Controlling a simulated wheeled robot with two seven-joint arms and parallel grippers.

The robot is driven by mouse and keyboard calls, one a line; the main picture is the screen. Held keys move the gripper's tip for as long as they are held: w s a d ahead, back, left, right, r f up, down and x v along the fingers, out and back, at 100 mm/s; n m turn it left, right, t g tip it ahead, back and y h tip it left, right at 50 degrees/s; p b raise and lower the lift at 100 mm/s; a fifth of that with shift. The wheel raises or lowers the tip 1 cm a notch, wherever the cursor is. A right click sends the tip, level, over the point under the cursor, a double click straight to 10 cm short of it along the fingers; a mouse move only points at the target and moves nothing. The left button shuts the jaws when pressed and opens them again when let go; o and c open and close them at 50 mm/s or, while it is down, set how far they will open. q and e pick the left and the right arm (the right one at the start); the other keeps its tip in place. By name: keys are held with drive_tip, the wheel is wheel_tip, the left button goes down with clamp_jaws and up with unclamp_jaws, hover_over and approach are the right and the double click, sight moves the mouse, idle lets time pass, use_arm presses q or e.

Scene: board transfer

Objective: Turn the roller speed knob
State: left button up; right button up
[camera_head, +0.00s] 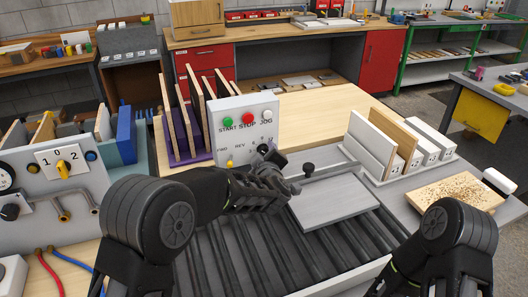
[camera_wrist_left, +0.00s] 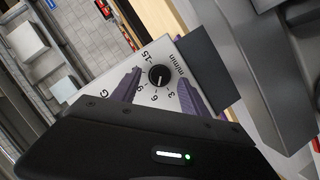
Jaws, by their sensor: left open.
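The roller speed knob (camera_wrist_left: 158,75) is a small black dial with a pale pointer mark. It sits on the light grey control panel (camera_head: 230,115), on a face with printed numbers and "m/min". My left gripper (camera_head: 268,165) is in front of the panel's lower right part and hides some of it. In the left wrist view, its two open fingers (camera_wrist_left: 160,84) stand on either side of the knob, with gaps that look small; contact cannot be told. My right gripper is out of view; only my right arm shows.
Green, red and white buttons (camera_head: 248,119) sit higher on the panel. A yellow selector (camera_head: 230,163) is at its lower left. Dark rollers (camera_head: 240,255) and a grey plate (camera_head: 335,203) lie below. Upright boards in a purple rack (camera_head: 193,140) stand left of the panel.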

use_arm(q)
drive_tip(key=shift+w+f, duration=0.1)
drive_tip(key=shift+w, duration=0.3)
drive_tip(key=shift+c, duration=0.4)
clamp_jaws()
